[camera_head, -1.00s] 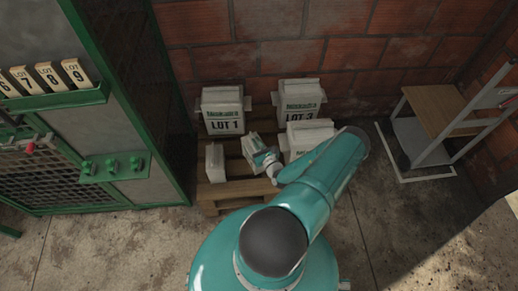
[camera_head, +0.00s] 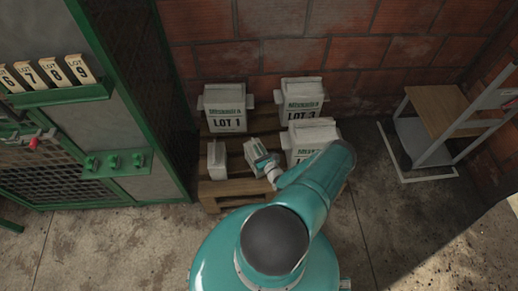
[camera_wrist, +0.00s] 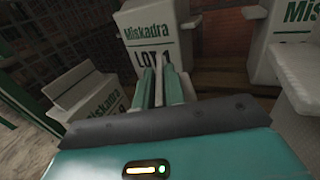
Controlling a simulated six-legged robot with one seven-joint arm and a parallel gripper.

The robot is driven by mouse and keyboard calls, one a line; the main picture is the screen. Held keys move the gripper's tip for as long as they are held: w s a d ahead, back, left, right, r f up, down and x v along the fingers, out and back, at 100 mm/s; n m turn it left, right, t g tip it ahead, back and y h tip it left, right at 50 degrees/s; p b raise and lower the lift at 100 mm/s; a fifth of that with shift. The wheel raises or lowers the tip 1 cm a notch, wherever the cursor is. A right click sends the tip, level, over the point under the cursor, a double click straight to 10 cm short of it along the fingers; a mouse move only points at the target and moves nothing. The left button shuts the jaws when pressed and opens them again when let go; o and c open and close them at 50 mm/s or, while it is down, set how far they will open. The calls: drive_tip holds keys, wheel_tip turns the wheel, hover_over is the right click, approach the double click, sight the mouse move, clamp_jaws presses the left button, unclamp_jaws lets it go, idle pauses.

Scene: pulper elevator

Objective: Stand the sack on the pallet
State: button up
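The wooden pallet (camera_head: 235,187) stands against the brick wall. A white sack (camera_head: 217,160) stands at its front left corner; in the wrist view this sack (camera_wrist: 88,97) looks tilted at the left, with its Miskadra print showing. The LOT 1 sack (camera_head: 228,110) stands upright behind it, and is also straight ahead of the fingers in the wrist view (camera_wrist: 155,35). My gripper (camera_head: 254,151) is over the pallet, between the front left sack and the right-hand sacks.
The LOT 3 sack (camera_head: 302,100) stands at the back right, with another white sack (camera_head: 312,138) in front of it, partly hidden by my arm. A green cabinet (camera_head: 130,110) is left of the pallet. A wheeled cart (camera_head: 440,115) stands at right. Concrete floor in front is clear.

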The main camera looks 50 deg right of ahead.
drive_tip(key=shift+o, duration=1.3)
drive_tip(key=shift+r, duration=0.2)
drive_tip(key=v, duration=1.2)
drive_tip(key=w+a+r+n+g+y, duration=0.25)
drive_tip(key=w+r+n+y, duration=0.55)
drive_tip(key=r, duration=0.4)
drive_tip(key=w+a+r+n+g+y, duration=0.1)
drive_tip(key=w+a+r+n+y, duration=0.3)
drive_tip(key=w+r+n+y, duration=0.7)
drive_tip(key=s+a+r+n+g+h, duration=0.1)
drive_tip(key=a+r+n+g, duration=0.4)
drive_tip(key=a+r, duration=0.3)
drive_tip(key=s+a+r+n+g+h, duration=0.1)
drive_tip(key=a+r+n+g, duration=0.4)
drive_tip(key=r, duration=0.5)
drive_tip(key=s+a+r+n+t+h, duration=0.1)
drive_tip(key=s+a+r+n+h, duration=0.3)
drive_tip(key=s+a+r+n, duration=0.2)
drive_tip(key=s+a+r+n+t+h, duration=0.2)
drive_tip(key=s+a+r+n+h, duration=0.3)
drive_tip(key=a+r, duration=0.6)
wheel_tip(320, 180, up, 5)
drive_tip(key=shift+s+f+n, duration=0.15)
drive_tip(key=shift+s+n, duration=0.45)
drive_tip(key=shift+s, duration=0.4)
